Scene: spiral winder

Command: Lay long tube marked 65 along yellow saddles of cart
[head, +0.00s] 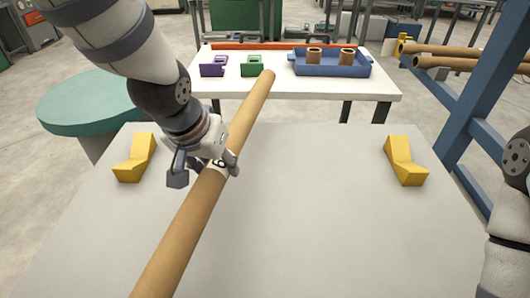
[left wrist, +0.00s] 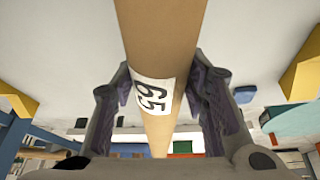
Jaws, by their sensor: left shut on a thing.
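The long brown tube (head: 182,235) is in the jaws of my left gripper (head: 208,166), which is shut on it around its middle. A white label reading 65 shows on the tube (left wrist: 152,95) between the fingers (left wrist: 162,100) in the left wrist view. The tube runs from the bottom edge of the head view up and right, over the grey cart top (head: 320,225). It lies crosswise to the line between the left yellow saddle (head: 136,160) and the right yellow saddle (head: 405,162). Neither saddle carries anything. My right gripper is out of view.
Behind the cart, a white table (head: 290,88) holds a blue tray (head: 330,68) with two short tubes, a purple bracket (head: 212,68) and a green one (head: 252,66). A teal round top (head: 85,103) stands left. A blue rack (head: 480,90) with long tubes stands right.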

